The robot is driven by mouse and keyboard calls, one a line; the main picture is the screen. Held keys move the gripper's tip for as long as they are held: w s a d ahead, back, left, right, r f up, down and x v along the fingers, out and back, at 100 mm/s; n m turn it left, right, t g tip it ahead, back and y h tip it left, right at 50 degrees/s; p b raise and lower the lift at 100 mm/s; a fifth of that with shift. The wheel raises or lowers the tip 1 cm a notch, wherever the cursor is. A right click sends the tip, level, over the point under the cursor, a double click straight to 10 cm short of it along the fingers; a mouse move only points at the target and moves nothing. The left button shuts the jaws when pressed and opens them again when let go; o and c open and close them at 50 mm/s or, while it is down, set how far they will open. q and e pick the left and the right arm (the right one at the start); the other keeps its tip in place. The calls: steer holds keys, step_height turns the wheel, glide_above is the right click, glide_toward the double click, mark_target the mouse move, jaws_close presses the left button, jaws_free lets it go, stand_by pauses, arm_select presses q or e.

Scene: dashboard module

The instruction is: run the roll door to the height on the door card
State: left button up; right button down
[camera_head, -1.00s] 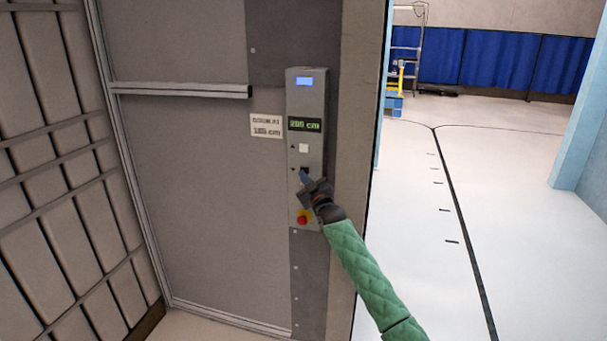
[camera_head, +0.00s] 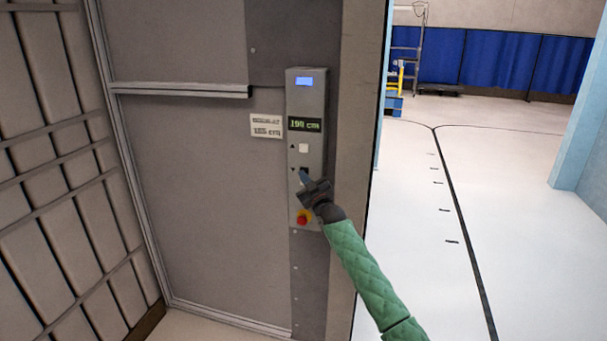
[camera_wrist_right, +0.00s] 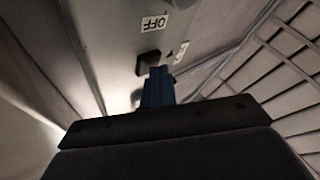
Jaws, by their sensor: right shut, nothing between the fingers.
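The control box (camera_head: 306,130) is mounted on the wall post, with a lit blue screen at its top. A white button (camera_head: 304,148) sits above a dark button (camera_head: 304,170), with a red knob (camera_head: 302,217) lower down. My right gripper (camera_head: 303,177) is shut and empty, its tip at the dark button, which also shows in the wrist view (camera_wrist_right: 148,63). Contact is unclear. The roll door's apparent bottom bar (camera_head: 180,90) is left. My left gripper is out of view.
A panelled wall (camera_head: 60,160) stands at the left. At the right is open pale floor (camera_head: 500,220) with a dark line. Blue curtains (camera_head: 500,60) and a ladder-like frame (camera_head: 405,50) are far back.

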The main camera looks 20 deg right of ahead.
steer(key=shift+s, duration=0.1)
steer(key=shift+s+a+p, duration=0.4)
steer(key=shift+s+a, duration=0.05)
steer(key=shift+s, duration=0.15)
steer(key=s+a+p, duration=0.1)
steer(key=s, duration=0.1)
steer(key=s+a+p, duration=0.1)
steer(key=s, duration=0.1)
steer(key=shift+a, duration=0.4)
stand_by(0.4)
stand_by(0.4)
